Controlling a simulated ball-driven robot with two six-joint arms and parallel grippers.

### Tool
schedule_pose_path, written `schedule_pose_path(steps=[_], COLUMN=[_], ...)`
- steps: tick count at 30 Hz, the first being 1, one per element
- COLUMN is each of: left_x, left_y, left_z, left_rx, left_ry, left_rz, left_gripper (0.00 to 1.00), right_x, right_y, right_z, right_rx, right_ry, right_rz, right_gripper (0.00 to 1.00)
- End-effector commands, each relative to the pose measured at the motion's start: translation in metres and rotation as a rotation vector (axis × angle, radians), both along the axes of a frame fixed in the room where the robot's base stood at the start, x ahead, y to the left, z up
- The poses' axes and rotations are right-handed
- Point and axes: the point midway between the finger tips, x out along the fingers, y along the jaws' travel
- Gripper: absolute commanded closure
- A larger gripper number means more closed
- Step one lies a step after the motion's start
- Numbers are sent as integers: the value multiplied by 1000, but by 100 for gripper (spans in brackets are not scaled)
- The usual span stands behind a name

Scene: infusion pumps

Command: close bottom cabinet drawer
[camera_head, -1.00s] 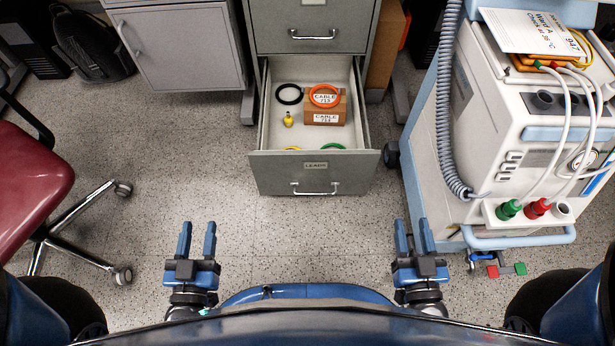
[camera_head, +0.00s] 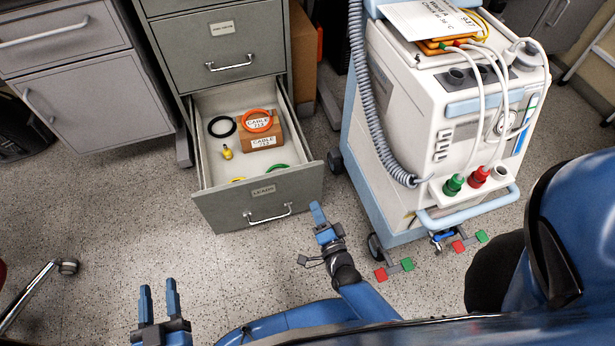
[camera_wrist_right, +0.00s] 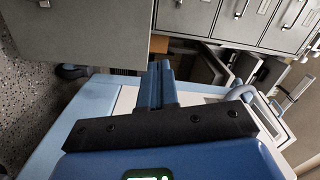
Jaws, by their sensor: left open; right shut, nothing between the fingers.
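The bottom cabinet drawer (camera_head: 225,205) stands pulled out of the grey cabinet, with a "LEADS" label and a silver handle (camera_head: 267,214) on its front. Inside lie a black ring (camera_head: 222,127), an orange ring (camera_head: 257,121) on a cardboard box (camera_head: 268,139), a small yellow item (camera_head: 227,152) and green and yellow rings near the front. My right gripper (camera_head: 317,214) is shut and empty, just in front of the drawer front's right end; no contact is clear. In the right wrist view its fingers (camera_wrist_right: 157,85) are together. My left gripper (camera_head: 158,293) is open and empty, low at the left.
A white and light-blue medical cart (camera_head: 400,120) with a hose and cables stands close to the right of the drawer. Red and green pedals (camera_head: 393,270) lie at its foot. A grey cupboard (camera_head: 100,100) is at the left. The floor before the drawer is clear.

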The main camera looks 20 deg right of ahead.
Motion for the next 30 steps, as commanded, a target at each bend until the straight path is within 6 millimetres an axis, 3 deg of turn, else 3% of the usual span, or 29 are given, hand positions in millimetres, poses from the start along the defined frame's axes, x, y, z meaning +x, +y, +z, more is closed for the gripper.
schedule_pose_path(steps=[1, 3, 13, 30], left_x=[0, 0, 0, 0], left_y=[0, 0, 0, 0], left_z=[0, 0, -4, -34], left_rx=[0, 0, 0, 0], left_ry=[0, 0, 0, 0], left_rz=[0, 0, 0, 0], left_gripper=[57, 57, 57, 57], right_x=[-5, -10, 0, 95], right_y=[-5, -10, -14, -14], right_z=[-13, -20, -19, -19], right_rx=[81, 181, 328, 324], right_ry=[24, 36, 21, 21], right_rz=[-18, -37, -48, -47], right_gripper=[100, 100, 100, 100])
